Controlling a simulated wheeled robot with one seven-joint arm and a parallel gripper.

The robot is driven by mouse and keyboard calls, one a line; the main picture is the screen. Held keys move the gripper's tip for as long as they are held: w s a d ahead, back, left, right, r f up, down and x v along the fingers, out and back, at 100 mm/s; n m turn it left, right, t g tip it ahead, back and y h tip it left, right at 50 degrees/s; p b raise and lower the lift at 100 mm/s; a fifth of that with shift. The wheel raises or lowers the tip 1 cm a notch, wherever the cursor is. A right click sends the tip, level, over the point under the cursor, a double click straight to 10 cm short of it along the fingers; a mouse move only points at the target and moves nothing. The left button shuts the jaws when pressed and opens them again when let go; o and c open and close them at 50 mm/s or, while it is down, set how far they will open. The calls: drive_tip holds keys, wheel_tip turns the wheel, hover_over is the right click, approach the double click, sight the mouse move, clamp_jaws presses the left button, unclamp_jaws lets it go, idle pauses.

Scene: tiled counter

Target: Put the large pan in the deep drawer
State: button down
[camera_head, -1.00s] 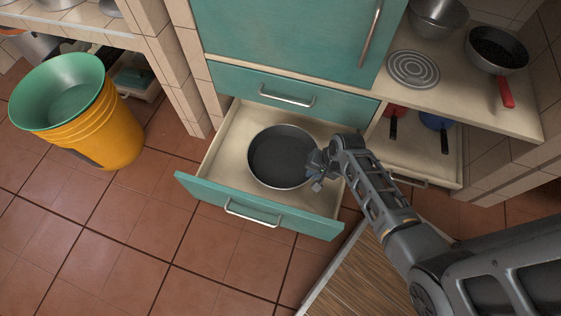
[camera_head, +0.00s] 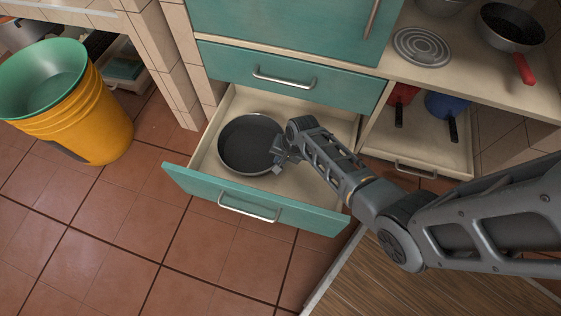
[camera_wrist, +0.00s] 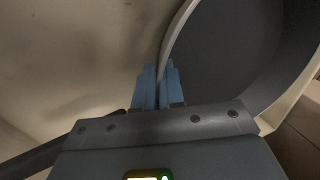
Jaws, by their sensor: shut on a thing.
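The large pan (camera_head: 248,143) is dark with a pale rim and lies level inside the open deep drawer, toward its left side. The deep drawer (camera_head: 325,190) has a cream interior and a teal front with a metal handle. My gripper (camera_head: 283,153) is at the pan's right edge, shut on its rim. In the wrist view the gripper fingers (camera_wrist: 158,90) pinch the rim of the pan (camera_wrist: 225,50), with the drawer's cream floor (camera_wrist: 80,60) beside it. I cannot tell whether the pan's base touches the drawer floor.
A closed teal drawer (camera_head: 290,78) is directly above. A yellow bucket with a green inside (camera_head: 75,110) stands on the floor at left. A red-handled pan (camera_head: 510,28) sits on the counter. Red and blue pans (camera_head: 447,105) lie on the lower right shelf. A wooden surface (camera_head: 390,280) is at front right.

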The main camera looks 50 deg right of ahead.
wheel_tip(320, 180, down, 2)
drive_tip(key=shift+b, duration=0.4)
drive_tip(key=shift+r, duration=0.1)
drive_tip(key=c, duration=1.7)
unclamp_jaws()
drive_tip(key=o, duration=0.5)
drive_tip(key=shift+c, duration=0.2)
drive_tip(key=p+v, duration=0.7)
drive_tip(key=v, duration=0.5)
